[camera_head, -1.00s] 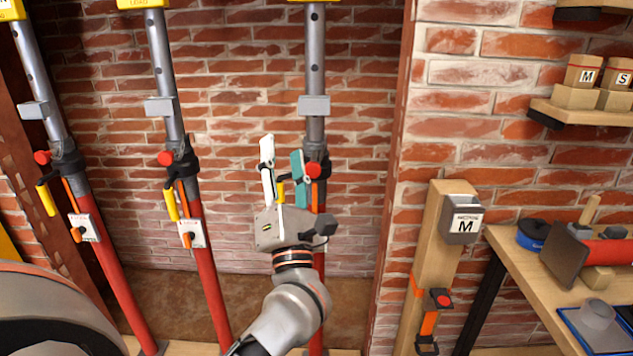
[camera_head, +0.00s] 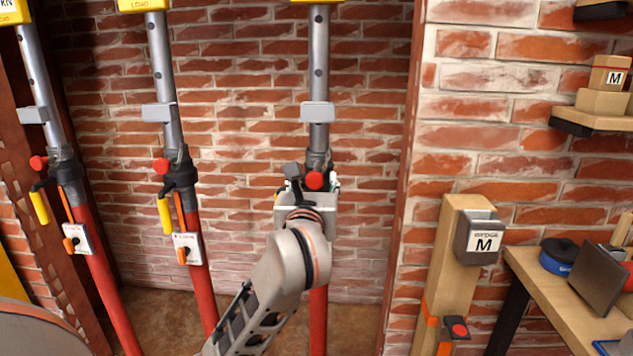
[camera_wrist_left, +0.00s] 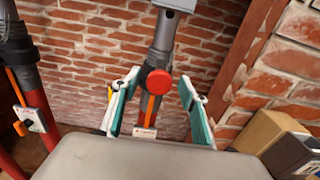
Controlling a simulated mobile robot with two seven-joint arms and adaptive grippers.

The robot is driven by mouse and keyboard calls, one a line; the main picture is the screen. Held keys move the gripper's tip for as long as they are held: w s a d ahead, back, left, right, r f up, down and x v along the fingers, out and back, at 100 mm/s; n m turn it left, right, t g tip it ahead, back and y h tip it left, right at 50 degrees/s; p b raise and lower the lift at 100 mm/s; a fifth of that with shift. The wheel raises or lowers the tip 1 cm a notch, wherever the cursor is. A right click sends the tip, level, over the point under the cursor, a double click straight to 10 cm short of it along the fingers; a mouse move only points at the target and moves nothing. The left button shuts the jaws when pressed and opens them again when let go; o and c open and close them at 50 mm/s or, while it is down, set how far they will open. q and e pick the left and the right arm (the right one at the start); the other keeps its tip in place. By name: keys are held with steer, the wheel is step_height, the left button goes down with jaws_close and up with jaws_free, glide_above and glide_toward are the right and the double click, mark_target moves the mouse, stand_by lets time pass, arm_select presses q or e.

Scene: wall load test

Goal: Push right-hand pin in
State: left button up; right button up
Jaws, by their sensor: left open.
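The right-hand pin has a round red head (camera_head: 314,180) at the collar of the right-hand prop (camera_head: 319,65), a grey tube above a red tube. In the left wrist view the red head (camera_wrist_left: 159,82) shows face-on between the fingers. My left gripper (camera_head: 311,187) is in front of this collar, pointing at the wall. Its two teal-padded fingers (camera_wrist_left: 160,100) are open, one on each side of the red head, with gaps on both sides. How far the pin sits in its hole is hidden. My right gripper is not in view.
The middle prop (camera_head: 181,185) and left prop (camera_head: 65,170) stand to the left with red pins and yellow handles. A wooden post with a grey wedge box (camera_head: 478,238) and a workbench (camera_head: 548,285) are at the right. A brick wall (camera_head: 240,130) is behind.

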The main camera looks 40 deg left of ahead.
arm_select(q)
steer(key=shift+w+a+f, duration=0.1)
steer(key=shift+w+a, duration=0.2)
steer(key=shift+w, duration=0.15)
steer(key=shift+w+a, duration=0.2)
steer(key=shift+w, duration=0.1)
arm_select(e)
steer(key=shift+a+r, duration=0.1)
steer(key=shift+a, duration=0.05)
arm_select(q)
jaws_close()
steer(key=shift+w+a, duration=0.1)
steer(key=shift+w, duration=0.1)
steer(key=x, duration=0.5)
steer(key=shift+w+b, duration=0.1)
steer(key=shift+b, duration=0.3)
steer(key=shift+a+r, duration=0.1)
steer(key=shift+r, duration=0.1)
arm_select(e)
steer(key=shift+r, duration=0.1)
